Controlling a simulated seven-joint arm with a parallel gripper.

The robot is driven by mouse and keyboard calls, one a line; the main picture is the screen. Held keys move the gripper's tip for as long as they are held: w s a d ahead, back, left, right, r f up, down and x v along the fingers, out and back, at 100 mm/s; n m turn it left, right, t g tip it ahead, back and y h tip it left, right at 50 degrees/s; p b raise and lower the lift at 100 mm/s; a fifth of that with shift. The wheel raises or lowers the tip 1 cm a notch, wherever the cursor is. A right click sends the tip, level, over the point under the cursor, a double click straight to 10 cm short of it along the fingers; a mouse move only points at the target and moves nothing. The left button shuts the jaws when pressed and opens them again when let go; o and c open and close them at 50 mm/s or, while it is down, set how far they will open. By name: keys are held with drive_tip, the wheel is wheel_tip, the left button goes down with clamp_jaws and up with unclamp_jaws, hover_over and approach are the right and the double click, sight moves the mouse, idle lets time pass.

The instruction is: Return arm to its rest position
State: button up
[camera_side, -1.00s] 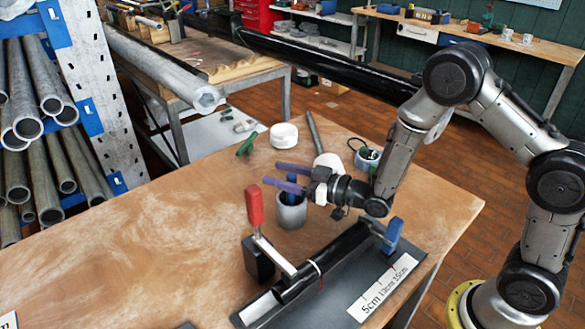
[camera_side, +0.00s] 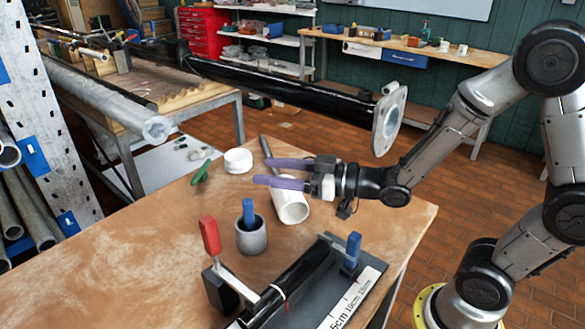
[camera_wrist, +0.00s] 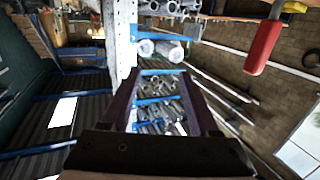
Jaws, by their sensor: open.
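My gripper (camera_side: 280,173) shows in the side view with its two purple fingers apart, pointing left above the wooden table (camera_side: 130,235). Nothing is between the fingers. In the wrist view the gripper (camera_wrist: 165,85) is also open and empty, with the pipe rack beyond it. My arm runs from the gripper back to the right, with its elbow raised high. Below the gripper in the side view are a white cylinder (camera_side: 291,208) and a grey cup (camera_side: 251,238) holding a blue-handled item (camera_side: 248,210).
A red-handled clamp (camera_side: 211,238) and a blue clamp (camera_side: 352,252) stand by a black tube (camera_side: 305,270). A long black mast with a flange (camera_side: 388,120) crosses behind the gripper. A white round tub (camera_side: 238,161) and a green item (camera_side: 201,171) lie at the table's back.

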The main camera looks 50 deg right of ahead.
drive_tip(key=s+d+r+m+t+h, duration=0.1)
drive_tip(key=s+d+r+h, duration=0.3)
drive_tip(key=r, duration=0.6)
drive_tip(key=s+d+f+m+g+h, duration=0.1)
drive_tip(key=s+d+f+g, duration=0.1)
drive_tip(key=s+f+g, duration=0.3)
drive_tip(key=s+d+f+m+g+h, duration=0.1)
drive_tip(key=s+f+g, duration=0.4)
drive_tip(key=s, duration=0.8)
drive_tip(key=shift+s+d+f+m+g+h, duration=0.2)
drive_tip(key=shift+s+d+m+g+h, duration=0.25)
drive_tip(key=shift+m+g, duration=0.3)
drive_tip(key=shift+w, duration=0.1)
